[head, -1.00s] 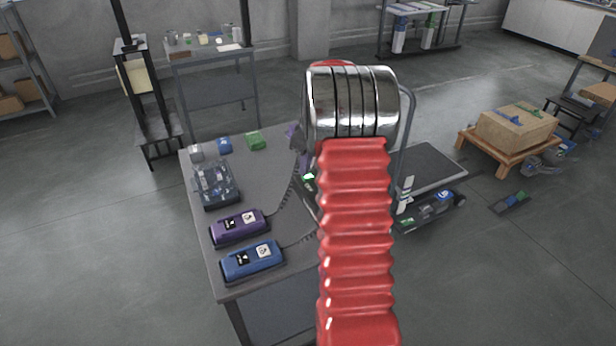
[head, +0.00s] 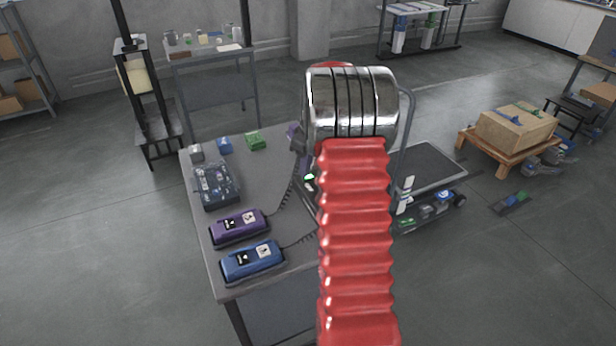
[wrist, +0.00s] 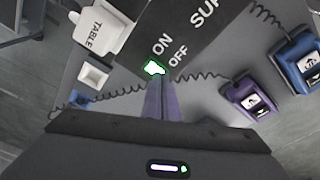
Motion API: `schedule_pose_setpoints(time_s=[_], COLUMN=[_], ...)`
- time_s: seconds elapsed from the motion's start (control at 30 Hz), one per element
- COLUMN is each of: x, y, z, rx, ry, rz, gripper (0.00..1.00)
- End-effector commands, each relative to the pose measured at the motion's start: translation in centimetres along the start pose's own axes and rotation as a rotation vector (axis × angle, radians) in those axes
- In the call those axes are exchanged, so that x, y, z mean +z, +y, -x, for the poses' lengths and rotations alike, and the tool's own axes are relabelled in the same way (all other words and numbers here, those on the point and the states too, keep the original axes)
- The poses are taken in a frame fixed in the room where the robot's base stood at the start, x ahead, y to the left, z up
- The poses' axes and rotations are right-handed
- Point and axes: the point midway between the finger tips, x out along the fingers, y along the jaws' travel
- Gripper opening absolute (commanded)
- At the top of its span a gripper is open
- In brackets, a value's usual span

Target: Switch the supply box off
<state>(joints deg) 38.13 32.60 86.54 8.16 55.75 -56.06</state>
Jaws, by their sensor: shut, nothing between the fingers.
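The supply box (wrist: 200,40) is a dark box with white lettering, partly cut off at the top of the wrist view. It carries the words ON and OFF. A small switch (wrist: 154,68) glows green-white beside the word ON. My gripper (wrist: 160,80) is shut and empty, with its purplish fingers pointing at the switch. Its tips are at or just short of the switch; contact cannot be told. In the head view my red arm hides most of the box, and only a dark sliver with a green light (head: 309,177) shows.
A purple handset (head: 239,228) and a blue handset (head: 252,261) lie on the grey table (head: 262,180), with coiled cords running toward the box. A clear-lidded case (head: 215,186) and small blocks sit farther back. A white piece marked TABLE (wrist: 100,35) is beside the box.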

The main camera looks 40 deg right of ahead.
Motion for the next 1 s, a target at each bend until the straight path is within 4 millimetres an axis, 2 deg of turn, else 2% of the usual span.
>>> schedule_pose_setpoints(time_s=[0.63, 1.0], x=[0.1, -0.1], y=[0.0, 0.0], z=[-0.7, 1.1], rx=[-0.002, -0.001], ry=[-0.002, -0.001], rz=[0.000, 0.000], gripper=[0.00, 0.00])
